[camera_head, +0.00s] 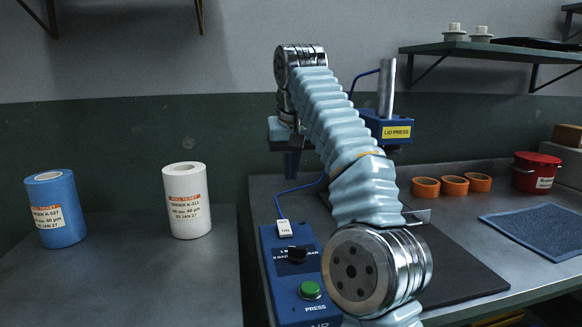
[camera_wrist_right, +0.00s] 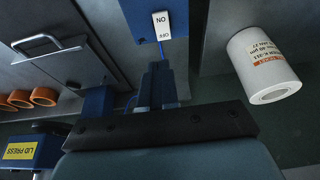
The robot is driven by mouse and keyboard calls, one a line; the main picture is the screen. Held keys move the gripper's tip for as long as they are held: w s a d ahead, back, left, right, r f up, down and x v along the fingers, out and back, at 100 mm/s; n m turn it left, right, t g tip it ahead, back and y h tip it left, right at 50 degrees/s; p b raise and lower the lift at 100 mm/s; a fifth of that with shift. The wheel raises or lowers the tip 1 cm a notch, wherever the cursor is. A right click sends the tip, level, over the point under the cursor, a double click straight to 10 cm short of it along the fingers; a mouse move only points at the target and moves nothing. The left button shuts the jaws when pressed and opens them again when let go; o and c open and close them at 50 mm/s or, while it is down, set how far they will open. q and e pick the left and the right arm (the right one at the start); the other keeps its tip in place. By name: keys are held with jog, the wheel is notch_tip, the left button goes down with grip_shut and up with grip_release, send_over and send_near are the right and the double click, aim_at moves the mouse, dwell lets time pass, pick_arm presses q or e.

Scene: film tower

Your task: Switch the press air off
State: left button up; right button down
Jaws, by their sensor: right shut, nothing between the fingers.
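The blue control box (camera_head: 282,268) stands on the bench with a white rocker switch (camera_head: 285,228) at its far end. In the right wrist view the switch (camera_wrist_right: 162,24) shows ON and OFF, and sits just beyond the fingertips. Which side is pressed in I cannot tell. My right gripper (camera_head: 292,172) is shut and empty, pointing down above and behind the switch; in the right wrist view its fingers (camera_wrist_right: 157,68) look apart from it. The blue lid press (camera_head: 372,118) carries a yellow label. My left gripper is not in view.
The box also has a black knob (camera_head: 297,254) and a green PRESS button (camera_head: 310,290). A blue roll (camera_head: 55,210) and a white roll (camera_head: 187,200) stand on the left. Orange rings (camera_head: 454,186), a red pot (camera_head: 536,172) and a dark mat (camera_head: 540,228) are right.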

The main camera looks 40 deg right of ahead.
jog(key=shift+w+d+r, duration=0.2)
jog(key=shift+w, duration=0.6)
jog(key=b, duration=0.2)
send_near(284, 222)
jog(key=x, duration=0.6)
jog(key=shift+f, duration=0.3)
